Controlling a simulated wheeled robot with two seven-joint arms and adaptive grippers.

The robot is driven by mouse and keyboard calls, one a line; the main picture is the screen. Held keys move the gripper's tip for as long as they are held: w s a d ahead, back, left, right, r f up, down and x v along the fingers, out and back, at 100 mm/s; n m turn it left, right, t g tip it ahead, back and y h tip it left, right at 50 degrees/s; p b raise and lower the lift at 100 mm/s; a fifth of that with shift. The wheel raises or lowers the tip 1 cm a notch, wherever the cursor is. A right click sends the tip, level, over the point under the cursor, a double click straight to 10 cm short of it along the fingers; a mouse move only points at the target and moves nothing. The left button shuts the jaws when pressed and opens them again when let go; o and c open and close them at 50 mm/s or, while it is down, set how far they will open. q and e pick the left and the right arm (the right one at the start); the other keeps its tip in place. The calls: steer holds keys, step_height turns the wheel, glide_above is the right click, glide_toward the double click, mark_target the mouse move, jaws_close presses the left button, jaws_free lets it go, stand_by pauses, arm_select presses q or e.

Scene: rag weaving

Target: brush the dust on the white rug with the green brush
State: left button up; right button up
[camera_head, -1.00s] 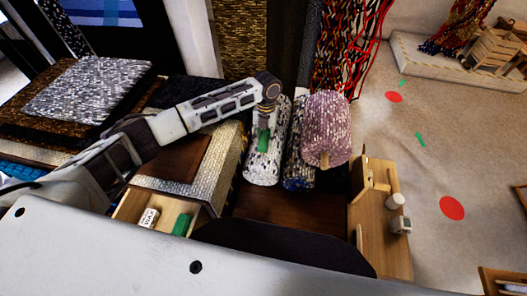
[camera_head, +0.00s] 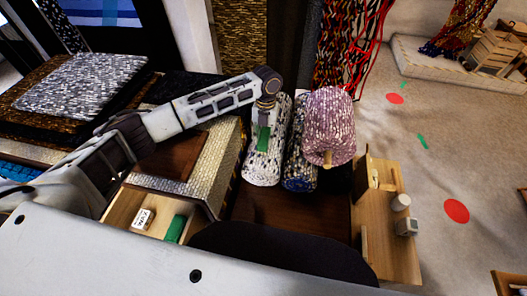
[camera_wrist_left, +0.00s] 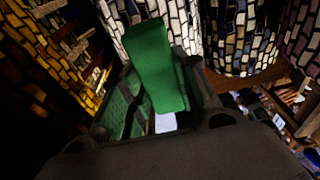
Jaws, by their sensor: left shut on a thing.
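The white rug (camera_head: 262,172) is a rolled, dark-flecked white roll standing left of the other rolls in the head view. It also shows behind the brush in the left wrist view (camera_wrist_left: 187,28). My left gripper (camera_head: 265,116) is shut on the green brush (camera_head: 263,138), in front of the rug's upper part. The brush (camera_wrist_left: 157,68) stands up between the fingers in the left wrist view. I cannot tell whether its bristles touch the rug. No dust can be made out. My right gripper is not in view.
A dark blue-flecked roll (camera_head: 299,176) and a pink roll (camera_head: 329,130) stand right of the white rug. An open drawer (camera_head: 122,212) at lower left holds a white box (camera_head: 142,218) and a green item (camera_head: 175,228). A wooden stand (camera_head: 383,238) is at right.

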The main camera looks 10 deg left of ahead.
arm_select(q)
steer(key=shift+r, duration=0.15)
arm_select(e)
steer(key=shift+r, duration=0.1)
arm_select(q)
steer(key=shift+r+p, duration=1.95)
steer(key=shift+p, duration=0.2)
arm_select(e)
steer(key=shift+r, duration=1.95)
arm_select(q)
steer(key=shift+s+d+f, duration=0.1)
steer(key=shift+s, duration=0.05)
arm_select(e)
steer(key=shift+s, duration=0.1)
